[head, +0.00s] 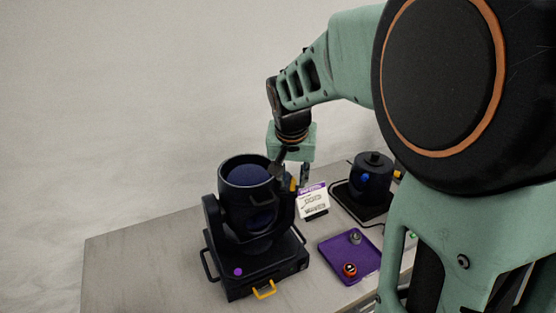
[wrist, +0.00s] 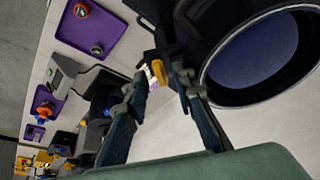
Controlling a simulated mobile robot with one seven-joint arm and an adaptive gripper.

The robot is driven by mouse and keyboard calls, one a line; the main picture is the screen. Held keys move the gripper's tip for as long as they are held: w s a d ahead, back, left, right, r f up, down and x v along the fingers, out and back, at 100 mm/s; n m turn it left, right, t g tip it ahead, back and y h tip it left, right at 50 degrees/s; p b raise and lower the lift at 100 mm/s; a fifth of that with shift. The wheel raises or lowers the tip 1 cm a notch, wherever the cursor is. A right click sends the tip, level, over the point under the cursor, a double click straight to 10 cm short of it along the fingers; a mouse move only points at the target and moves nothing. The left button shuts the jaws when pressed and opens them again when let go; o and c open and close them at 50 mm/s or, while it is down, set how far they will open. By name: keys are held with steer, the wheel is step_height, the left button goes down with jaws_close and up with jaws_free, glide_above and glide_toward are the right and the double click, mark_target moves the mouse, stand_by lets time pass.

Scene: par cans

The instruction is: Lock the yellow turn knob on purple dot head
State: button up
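The purple dot head is a black moving-head light (head: 250,212) with a purple dot (head: 238,271) on its base and its round lens facing up. Its lens rim fills the right of the wrist view (wrist: 262,95). The yellow turn knob (head: 293,184) sits on the right side of the head. In the wrist view the knob (wrist: 158,72) shows as an upright yellow bar between and just beyond my fingertips. My gripper (wrist: 162,84) is open, with its fingers apart on either side of the knob. Whether either finger touches the knob is unclear.
A purple tray (head: 338,262) with a grey part (head: 355,237) and a red-black part (head: 349,269) lies to the right. A small sign (head: 313,203) and another black light (head: 370,180) stand behind. A yellow handle (head: 265,290) is on the base front. The table's left is clear.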

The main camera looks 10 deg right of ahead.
jaws_close()
steer(key=shift+n, duration=0.3)
steer(key=n, duration=0.1)
steer(key=n+y+b, duration=0.1)
steer(key=n, duration=0.1)
steer(key=shift+d+y, duration=0.3)
steer(key=n+b, duration=0.1)
steer(key=n, duration=0.1)
steer(key=n+y+b, duration=0.1)
steer(key=n, duration=0.1)
steer(key=shift+w+d+f+n+y, duration=0.1)
steer(key=shift+d+n+y, duration=0.05)
steer(key=shift+n+y, duration=0.15)
steer(key=n+b, duration=0.1)
steer(key=n, duration=0.1)
steer(key=n+g+y+b, duration=0.1)
steer(key=n, duration=0.1)
steer(key=shift+w+d+n+y, duration=0.1)
steer(key=shift+d+n+y, duration=0.05)
steer(key=shift+n+y, duration=0.15)
steer(key=n+g, duration=0.1)
steer(key=n, duration=0.1)
steer(key=n+g, duration=0.1)
steer(key=n, duration=0.2)
steer(key=shift+w+d+y, duration=0.1)
steer(key=shift+w+y, duration=0.05)
steer(key=shift+y, duration=0.25)
jaws_free()
